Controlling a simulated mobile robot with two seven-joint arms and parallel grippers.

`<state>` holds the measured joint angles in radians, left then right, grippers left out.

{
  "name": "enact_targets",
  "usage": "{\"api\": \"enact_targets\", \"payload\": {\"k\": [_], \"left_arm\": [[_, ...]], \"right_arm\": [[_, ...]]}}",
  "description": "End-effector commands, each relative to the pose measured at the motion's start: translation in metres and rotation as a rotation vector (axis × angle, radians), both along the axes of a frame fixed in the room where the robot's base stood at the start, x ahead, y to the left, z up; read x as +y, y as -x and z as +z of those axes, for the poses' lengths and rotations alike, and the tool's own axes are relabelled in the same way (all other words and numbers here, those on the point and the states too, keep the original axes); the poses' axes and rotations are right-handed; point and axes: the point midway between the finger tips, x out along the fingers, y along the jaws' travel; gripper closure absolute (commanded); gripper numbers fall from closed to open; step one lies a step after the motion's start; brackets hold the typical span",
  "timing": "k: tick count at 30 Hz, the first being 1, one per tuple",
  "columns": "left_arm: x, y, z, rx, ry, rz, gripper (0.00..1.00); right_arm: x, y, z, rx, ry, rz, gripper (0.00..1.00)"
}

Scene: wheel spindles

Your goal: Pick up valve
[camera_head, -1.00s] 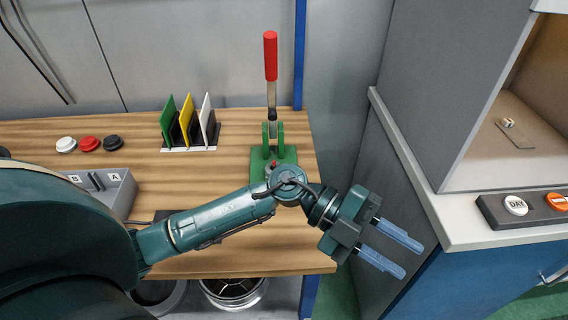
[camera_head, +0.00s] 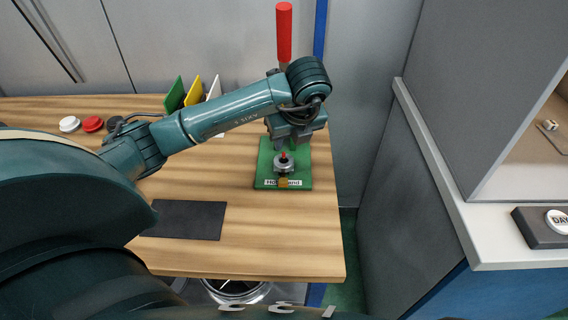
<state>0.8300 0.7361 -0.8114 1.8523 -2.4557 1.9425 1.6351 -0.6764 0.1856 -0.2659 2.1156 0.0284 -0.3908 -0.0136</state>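I see no clear contact with the part. My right gripper is not in view.
The press's red lever (camera_head: 284,34) stands upright behind my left wrist. Green, yellow and white plates (camera_head: 193,92) stand behind my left arm. A dark mat (camera_head: 184,220) lies on the wooden table (camera_head: 270,235), whose front right is clear. A grey cabinet wall (camera_head: 400,190) is at the right.

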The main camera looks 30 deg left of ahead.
Motion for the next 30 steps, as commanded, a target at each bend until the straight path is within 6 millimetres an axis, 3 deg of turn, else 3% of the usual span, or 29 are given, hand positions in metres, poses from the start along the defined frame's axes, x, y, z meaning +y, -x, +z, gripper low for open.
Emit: {"api": "enact_targets", "payload": {"k": [7, 15, 23, 30], "left_arm": [[0.007, -0.003, -0.016, 0.002, 0.000, 0.000, 0.67], [0.019, -0.010, -0.052, 0.002, 0.001, -0.002, 0.67], [0.020, -0.012, -0.056, -0.001, 0.001, -0.003, 0.67], [0.020, -0.012, -0.056, 0.000, 0.001, -0.003, 0.84]], "right_arm": [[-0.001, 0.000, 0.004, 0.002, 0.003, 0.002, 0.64], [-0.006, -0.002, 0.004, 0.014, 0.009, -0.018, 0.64], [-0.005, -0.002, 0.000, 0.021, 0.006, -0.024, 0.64], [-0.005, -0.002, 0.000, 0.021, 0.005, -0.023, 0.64]]}}
